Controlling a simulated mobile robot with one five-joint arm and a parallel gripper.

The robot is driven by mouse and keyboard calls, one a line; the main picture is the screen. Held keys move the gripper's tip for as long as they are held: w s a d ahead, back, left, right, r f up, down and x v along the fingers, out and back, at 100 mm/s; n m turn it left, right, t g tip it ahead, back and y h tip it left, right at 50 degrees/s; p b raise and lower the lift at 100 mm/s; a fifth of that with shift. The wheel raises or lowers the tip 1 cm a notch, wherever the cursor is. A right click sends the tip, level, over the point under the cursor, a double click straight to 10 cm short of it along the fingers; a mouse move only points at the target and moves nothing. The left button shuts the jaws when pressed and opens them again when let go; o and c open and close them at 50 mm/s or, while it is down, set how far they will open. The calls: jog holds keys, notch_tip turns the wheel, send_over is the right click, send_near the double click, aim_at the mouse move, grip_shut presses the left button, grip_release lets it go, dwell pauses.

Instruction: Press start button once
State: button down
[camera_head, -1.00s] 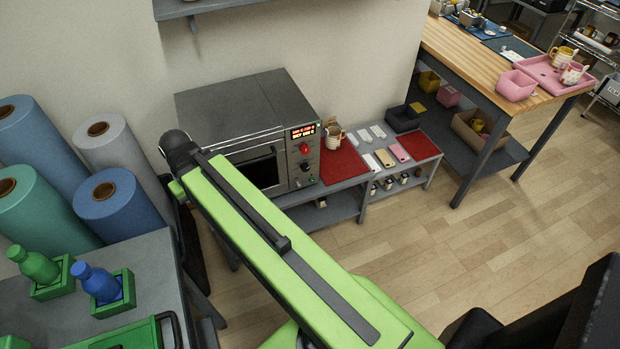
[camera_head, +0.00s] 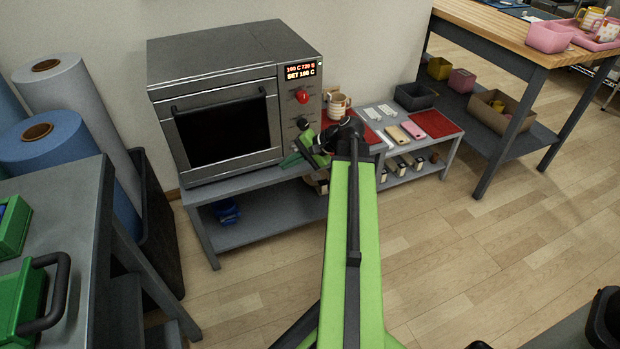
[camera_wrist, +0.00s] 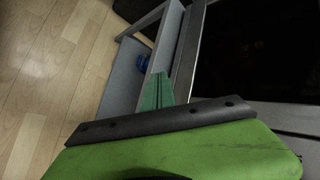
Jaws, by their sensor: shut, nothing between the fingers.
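The grey oven (camera_head: 235,55) stands on a low grey bench, with its dark door window (camera_head: 222,132) facing me. Its right-hand panel has a lit red display (camera_head: 300,71), a red knob (camera_head: 302,96) and a black knob (camera_head: 303,123). No start button shows; the lower panel is covered by my gripper. My gripper (camera_head: 290,160) is shut and empty in front of the oven's lower right corner, its green fingers pointing left. In the wrist view the shut fingers (camera_wrist: 160,90) lie near the dark door window (camera_wrist: 252,50); contact cannot be told.
Right of the oven, a mug (camera_head: 339,106) stands by a red mat (camera_head: 434,123) and several small items on a low shelf. A blue item (camera_head: 226,212) lies on the bench's lower shelf. A grey table (camera_head: 75,215) is close at left.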

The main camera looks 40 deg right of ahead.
jog(key=s+d+f+m+t+b, duration=0.2)
jog(key=s+d+b, duration=0.1)
jog(key=d, duration=0.3)
jog(key=s+d+f+m+t+h+b, duration=0.1)
jog(key=s+d+f+m+t+b, duration=0.1)
jog(key=d, duration=0.4)
jog(key=shift+s+f+h+b, duration=0.3)
jog(key=shift+s+f+b, duration=0.55)
jog(key=shift+b, duration=0.2)
jog(key=shift+w+d, duration=0.1)
jog(key=shift+d, duration=0.05)
jog(key=shift+w+d, duration=0.55)
jog(key=shift+w, duration=0.8)
jog(key=shift+w+d, duration=0.5)
jog(key=shift+w, duration=0.85)
jog(key=shift+w+d, duration=0.55)
jog(key=shift+w, duration=0.8)
jog(key=shift+w+d, duration=0.15)
jog(key=shift+w, duration=0.05)
